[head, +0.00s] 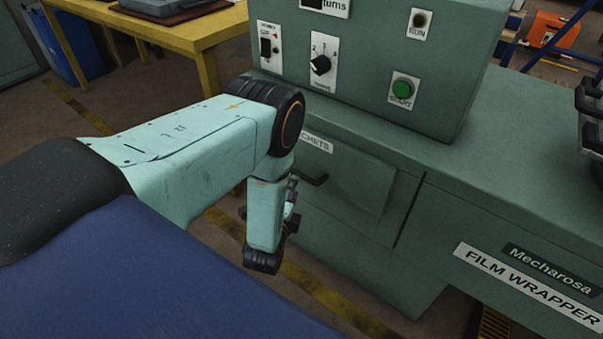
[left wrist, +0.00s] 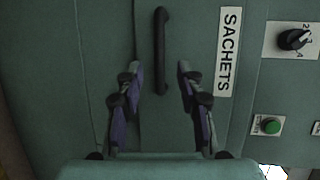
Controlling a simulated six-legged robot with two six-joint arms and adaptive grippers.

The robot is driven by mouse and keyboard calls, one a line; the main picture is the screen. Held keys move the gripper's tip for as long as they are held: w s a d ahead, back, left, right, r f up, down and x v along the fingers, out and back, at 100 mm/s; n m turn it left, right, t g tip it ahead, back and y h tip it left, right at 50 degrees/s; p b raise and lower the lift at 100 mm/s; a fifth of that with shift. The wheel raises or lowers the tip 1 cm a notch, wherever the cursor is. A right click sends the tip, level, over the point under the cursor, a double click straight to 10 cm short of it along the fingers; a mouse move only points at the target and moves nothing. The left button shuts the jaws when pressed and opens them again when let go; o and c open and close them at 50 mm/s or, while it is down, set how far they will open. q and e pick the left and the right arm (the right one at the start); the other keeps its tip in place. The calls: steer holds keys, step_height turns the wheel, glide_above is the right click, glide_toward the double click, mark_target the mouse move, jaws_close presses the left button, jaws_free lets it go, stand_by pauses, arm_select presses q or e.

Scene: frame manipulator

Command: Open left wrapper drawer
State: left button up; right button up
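The left wrapper drawer (head: 350,190) is a green front panel under the label "SACHETS" on the film wrapper. It looks closed. Its dark bar handle (head: 312,181) sits near its top edge and is partly hidden by my left arm. In the left wrist view the handle (left wrist: 161,50) stands upright, close to the "SACHETS" label (left wrist: 229,52). My left gripper (left wrist: 159,68) is open, with one finger on each side of the handle's line; I cannot tell whether they touch anything. In the head view my left gripper (head: 290,212) is mostly hidden behind its wrist. My right gripper is not in view.
The control box (head: 380,60) with a rotary switch (head: 320,66) and a green start button (head: 402,90) rises above the drawer. A yellow table (head: 200,40) stands at the back left. A dark object (head: 590,130) is cut off at the right edge.

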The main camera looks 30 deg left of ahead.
mark_target(299, 173)
arm_select(q)
steer(key=shift+b+x, duration=1.6)
steer(key=shift+x, duration=2.25)
steer(key=shift+f, duration=0.1)
jaws_close()
